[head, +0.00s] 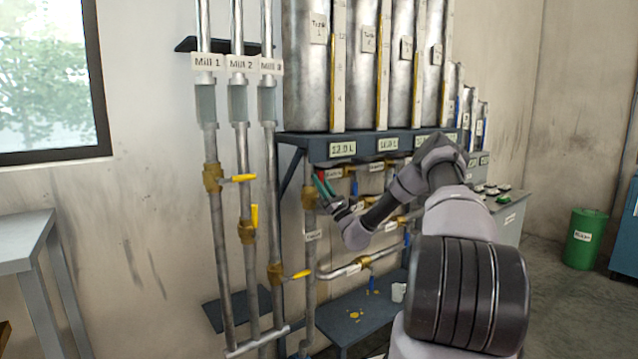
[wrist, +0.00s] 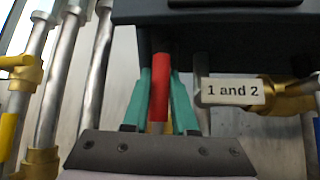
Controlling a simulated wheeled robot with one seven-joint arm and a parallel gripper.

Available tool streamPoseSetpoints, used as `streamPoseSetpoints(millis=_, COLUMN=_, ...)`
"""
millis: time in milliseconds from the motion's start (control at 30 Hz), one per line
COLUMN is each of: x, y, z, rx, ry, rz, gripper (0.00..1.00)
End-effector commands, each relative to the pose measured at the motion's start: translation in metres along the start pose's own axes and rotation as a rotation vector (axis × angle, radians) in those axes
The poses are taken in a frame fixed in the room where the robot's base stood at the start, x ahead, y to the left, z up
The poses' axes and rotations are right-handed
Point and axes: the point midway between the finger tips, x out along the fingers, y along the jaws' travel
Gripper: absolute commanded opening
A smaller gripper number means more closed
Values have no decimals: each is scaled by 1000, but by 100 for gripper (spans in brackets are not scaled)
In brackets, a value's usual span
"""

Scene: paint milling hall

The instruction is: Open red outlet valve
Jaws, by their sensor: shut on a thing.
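The red outlet valve handle (wrist: 160,86) stands upright in the wrist view, between the green fingers of my gripper (wrist: 160,105). The fingers are shut on it. In the head view my gripper (head: 325,186) is below the tank shelf, under the first tank, with a bit of the red handle (head: 319,186) showing beside a finger. A brass valve body (head: 309,197) sits on the vertical pipe just left of my gripper. The lower end of the handle and its joint with the valve are hidden by my gripper.
Mill pipes with yellow-handled valves (head: 240,178) stand to the left. The dark tank shelf (head: 290,138) is close above my gripper. A pipe labelled "1 and 2" (wrist: 233,92) lies to the right in the wrist view. A lower blue shelf (head: 350,318) holds a white cup (head: 398,292).

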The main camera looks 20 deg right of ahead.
Motion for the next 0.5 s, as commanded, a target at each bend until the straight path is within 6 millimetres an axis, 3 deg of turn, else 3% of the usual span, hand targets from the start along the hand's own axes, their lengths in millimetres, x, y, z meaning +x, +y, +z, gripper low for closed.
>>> streamPoseSetpoints(millis=367, x=-2, y=-2, z=0, rx=3, ry=0, rz=-8, gripper=0)
streamPoseSetpoints(millis=400, x=-2, y=-2, z=0, rx=3, ry=0, rz=-8, gripper=37)
streamPoseSetpoints(millis=467, x=-2, y=-2, z=0, rx=3, ry=0, rz=-7, gripper=56)
streamPoseSetpoints(millis=500, x=-1, y=-2, z=0, rx=3, ry=0, rz=-7, gripper=56)
